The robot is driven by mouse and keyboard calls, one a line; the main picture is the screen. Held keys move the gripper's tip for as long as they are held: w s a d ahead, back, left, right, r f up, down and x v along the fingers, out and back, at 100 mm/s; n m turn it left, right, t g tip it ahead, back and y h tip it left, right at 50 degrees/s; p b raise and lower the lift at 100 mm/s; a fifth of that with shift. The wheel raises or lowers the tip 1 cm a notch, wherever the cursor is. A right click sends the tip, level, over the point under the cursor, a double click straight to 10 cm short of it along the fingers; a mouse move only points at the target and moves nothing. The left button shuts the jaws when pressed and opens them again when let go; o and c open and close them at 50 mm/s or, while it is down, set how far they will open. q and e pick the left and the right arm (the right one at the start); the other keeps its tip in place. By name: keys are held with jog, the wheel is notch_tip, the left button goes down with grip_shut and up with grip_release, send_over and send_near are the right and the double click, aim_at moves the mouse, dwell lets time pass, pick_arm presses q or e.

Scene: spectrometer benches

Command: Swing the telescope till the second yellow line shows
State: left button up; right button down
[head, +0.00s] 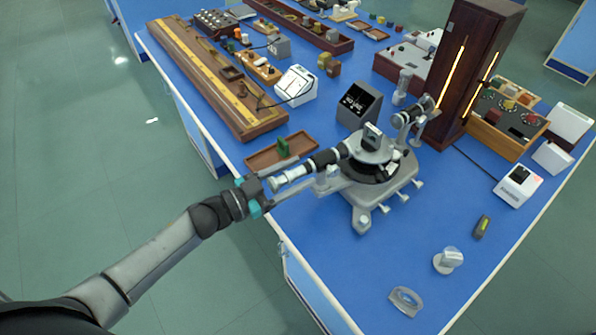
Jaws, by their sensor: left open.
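The spectrometer (362,208) stands on the blue bench on a grey footed base. Its black and silver telescope (328,159) points left, toward my arm. Its collimator (413,115) points up right at the tall brown lamp housing (469,67), which has glowing yellow slits. A prism (372,134) stands on the round middle table. My left gripper (275,185) is open at the eyepiece end of the telescope. I cannot tell if its fingers touch the telescope. A dark display (358,104) stands behind the spectrometer; its pale marks are too small to read. My right gripper is out of view.
A brown tray (262,158) with a green block lies just behind the telescope. A long wooden bench rail (205,80) and a white meter (296,86) are further back. A glass piece (405,301) and a clear cylinder (448,260) stand at the front right.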

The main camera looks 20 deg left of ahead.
pick_arm(q)
jog(key=shift+w+d, duration=0.25)
jog(key=shift+w, duration=0.1)
grip_shut()
dwell(0.3)
dwell(1.0)
